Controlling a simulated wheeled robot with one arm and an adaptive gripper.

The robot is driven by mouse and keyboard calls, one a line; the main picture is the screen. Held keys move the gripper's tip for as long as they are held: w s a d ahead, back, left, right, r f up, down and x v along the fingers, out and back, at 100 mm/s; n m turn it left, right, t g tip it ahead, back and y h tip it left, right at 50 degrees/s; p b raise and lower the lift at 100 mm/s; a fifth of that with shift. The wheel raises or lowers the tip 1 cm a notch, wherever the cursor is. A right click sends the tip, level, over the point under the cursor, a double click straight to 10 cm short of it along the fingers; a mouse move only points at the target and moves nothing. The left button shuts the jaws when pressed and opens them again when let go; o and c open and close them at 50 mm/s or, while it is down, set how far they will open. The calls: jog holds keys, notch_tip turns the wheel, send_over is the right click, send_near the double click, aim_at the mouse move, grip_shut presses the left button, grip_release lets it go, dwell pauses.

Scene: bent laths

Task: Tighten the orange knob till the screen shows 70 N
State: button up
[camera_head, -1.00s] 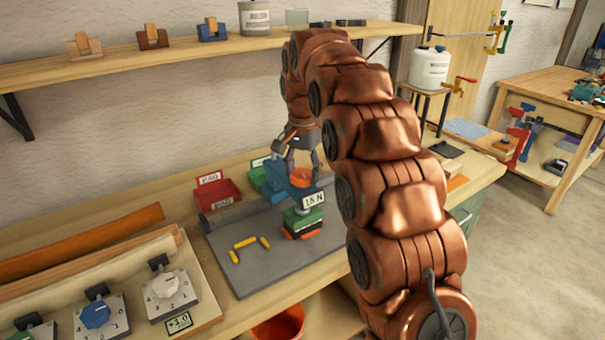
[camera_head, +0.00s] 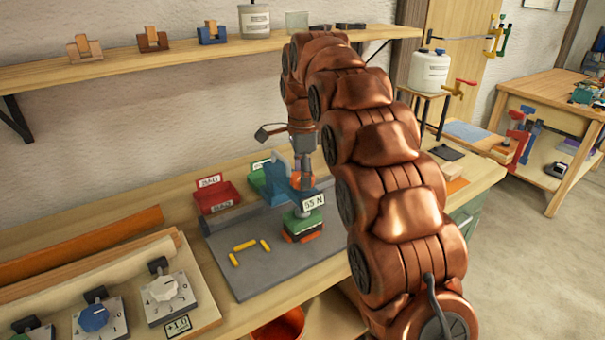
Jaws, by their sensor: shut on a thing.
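The orange knob (camera_head: 297,181) sits on top of a blue clamp frame (camera_head: 278,182) on the workbench. My gripper (camera_head: 301,178) points down from above and is shut on the knob, which it partly hides. The small white screen (camera_head: 313,202) on the front of the clamp reads 55 N. Below the screen, a green block (camera_head: 304,219) and orange pieces (camera_head: 303,236) are stacked under the clamp. My copper arm hides the area to the right of the clamp.
A grey mat (camera_head: 262,276) holds several yellow pieces (camera_head: 245,246). Dial boxes (camera_head: 166,295) and an orange lath (camera_head: 82,245) lie at the left. A shelf (camera_head: 120,66) runs above.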

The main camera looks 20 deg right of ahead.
jog(key=shift+m, duration=0.6)
jog(key=o, duration=1.2)
jog(key=shift+c, duration=0.2)
jog(key=shift+n, duration=0.3)
